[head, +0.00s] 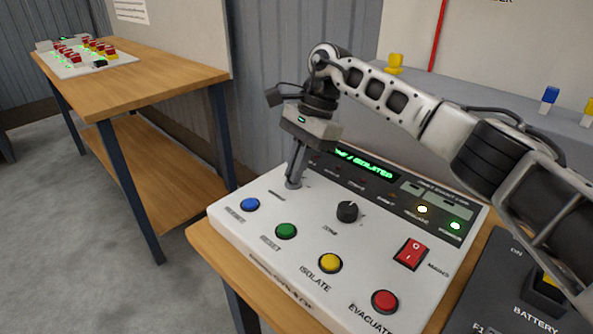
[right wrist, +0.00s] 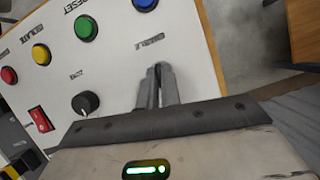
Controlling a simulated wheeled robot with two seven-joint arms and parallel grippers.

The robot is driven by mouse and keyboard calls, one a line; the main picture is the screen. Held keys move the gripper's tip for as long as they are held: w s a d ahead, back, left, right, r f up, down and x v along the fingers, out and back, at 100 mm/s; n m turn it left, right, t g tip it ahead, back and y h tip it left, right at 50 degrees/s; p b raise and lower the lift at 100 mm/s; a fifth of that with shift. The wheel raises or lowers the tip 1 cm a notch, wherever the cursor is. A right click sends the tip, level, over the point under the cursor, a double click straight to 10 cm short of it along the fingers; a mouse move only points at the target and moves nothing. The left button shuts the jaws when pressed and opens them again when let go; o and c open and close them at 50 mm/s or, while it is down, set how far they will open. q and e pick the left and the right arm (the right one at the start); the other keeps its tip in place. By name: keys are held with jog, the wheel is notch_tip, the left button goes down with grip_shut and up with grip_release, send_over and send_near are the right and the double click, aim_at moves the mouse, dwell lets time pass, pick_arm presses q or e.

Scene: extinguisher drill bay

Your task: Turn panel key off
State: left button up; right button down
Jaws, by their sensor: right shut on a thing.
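The white control panel (head: 310,212) lies on a wooden table and carries several coloured buttons, a black knob (head: 347,211) and a red rocker switch (head: 411,254). My right gripper (head: 293,180) points down at the panel's far left part, above the blue button. Its jaws are shut on the panel key, at a grey round key switch (head: 293,185). The jaws cover the key, so its angle cannot be told. In the right wrist view the closed fingers (right wrist: 158,85) meet the panel beside a small label. My left gripper is not in view.
A dark battery box (head: 500,290) stands at the right. Another table (head: 150,75) with a small button board is at the far left.

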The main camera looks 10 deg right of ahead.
jog(key=shift+w+n, duration=0.1)
jog(key=shift+n, duration=0.8)
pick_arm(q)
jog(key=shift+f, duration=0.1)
pick_arm(e)
jog(key=shift+r+h, duration=0.1)
jog(key=shift+h, duration=0.2)
jog(key=c, duration=1.6)
grip_release()
